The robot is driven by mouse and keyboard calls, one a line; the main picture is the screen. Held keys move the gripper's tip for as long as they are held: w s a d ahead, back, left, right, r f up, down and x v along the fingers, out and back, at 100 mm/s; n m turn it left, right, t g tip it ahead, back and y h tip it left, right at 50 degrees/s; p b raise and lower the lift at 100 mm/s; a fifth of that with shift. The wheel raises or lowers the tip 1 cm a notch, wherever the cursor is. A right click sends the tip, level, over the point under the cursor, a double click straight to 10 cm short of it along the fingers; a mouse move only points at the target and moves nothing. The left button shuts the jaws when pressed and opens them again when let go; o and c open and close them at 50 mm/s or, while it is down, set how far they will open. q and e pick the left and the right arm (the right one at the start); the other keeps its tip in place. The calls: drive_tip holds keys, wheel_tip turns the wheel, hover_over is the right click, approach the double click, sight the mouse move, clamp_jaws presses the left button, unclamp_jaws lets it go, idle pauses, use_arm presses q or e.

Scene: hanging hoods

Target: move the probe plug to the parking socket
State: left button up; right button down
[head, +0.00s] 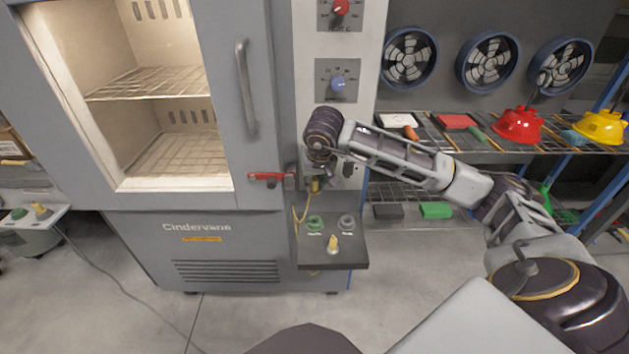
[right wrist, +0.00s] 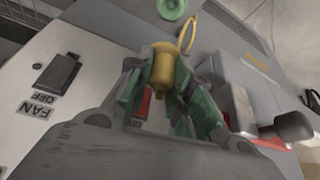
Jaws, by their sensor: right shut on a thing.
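The probe plug (head: 315,186) is yellow-brass, with a yellow cable hanging from it. In the right wrist view the plug (right wrist: 162,66) sits between the green-padded fingers of my right gripper (right wrist: 160,97), which is shut on it. In the head view it is close to the grey control panel, above a small dark shelf; the fingers are mostly hidden by my wrist. The shelf carries a green ring socket (head: 315,223) and a grey ring socket (head: 347,222). Their labels are too small to read, so I cannot tell which is the parking one. My left gripper is not in view.
A yellow knob-like piece (head: 333,244) stands on the dark shelf (head: 345,263). A red-handled latch (head: 266,177) juts out left of the plug. The oven (head: 215,245) stands left.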

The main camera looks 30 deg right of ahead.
drive_tip(key=shift+r+p, duration=0.65)
drive_tip(key=shift+r, duration=0.45)
